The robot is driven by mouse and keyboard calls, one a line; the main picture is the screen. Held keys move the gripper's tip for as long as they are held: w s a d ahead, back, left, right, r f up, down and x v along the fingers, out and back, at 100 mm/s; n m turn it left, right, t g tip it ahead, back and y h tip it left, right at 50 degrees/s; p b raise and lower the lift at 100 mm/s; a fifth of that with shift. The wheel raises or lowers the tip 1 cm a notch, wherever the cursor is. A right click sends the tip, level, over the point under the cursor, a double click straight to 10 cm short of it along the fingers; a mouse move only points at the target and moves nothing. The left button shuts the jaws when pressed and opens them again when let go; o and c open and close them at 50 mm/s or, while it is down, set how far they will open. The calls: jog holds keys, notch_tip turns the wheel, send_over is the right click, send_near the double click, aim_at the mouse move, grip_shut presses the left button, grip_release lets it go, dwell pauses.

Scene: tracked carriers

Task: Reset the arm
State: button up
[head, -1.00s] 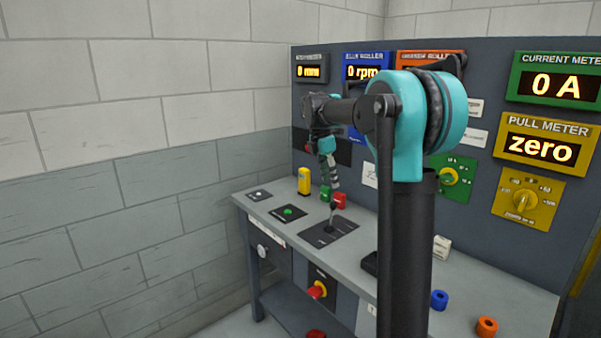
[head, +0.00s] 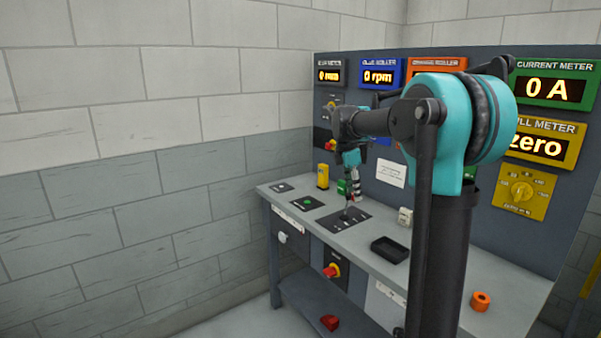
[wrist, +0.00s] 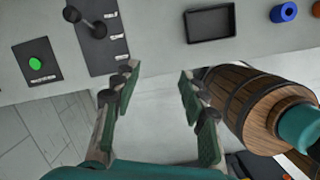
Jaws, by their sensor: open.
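My arm (head: 373,122) reaches out over the workbench from the right of the head view, bent at a large teal joint. My gripper (wrist: 158,77) is open and empty in the wrist view, its two green-padded fingers apart. The fingers lie over the pale area in front of the bench edge in that view. In the head view the gripper looks small, close to the lever plate, and I cannot tell whether it touches anything. The lever (wrist: 90,22) stands on its dark plate (head: 337,223), clear of the fingers in the wrist view.
The bench (head: 380,285) holds a green button (head: 307,202), a yellow block (head: 323,176), a black tray (head: 389,250) and an orange ring (head: 480,301). A meter panel (head: 400,205) stands behind. A blue ring (wrist: 284,12) sits beyond.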

jog(key=s+f+m+t+y, duration=0.1)
jog(key=s+f+m, duration=0.9)
jog(key=s, duration=0.5)
jog(key=s+d+f+m+t+y, duration=0.1)
jog(key=s+f+m+t, duration=0.1)
jog(key=s+f+m, duration=0.8)
jog(key=s+f, duration=0.3)
jog(key=s, duration=0.3)
jog(key=shift+d+m, duration=0.3)
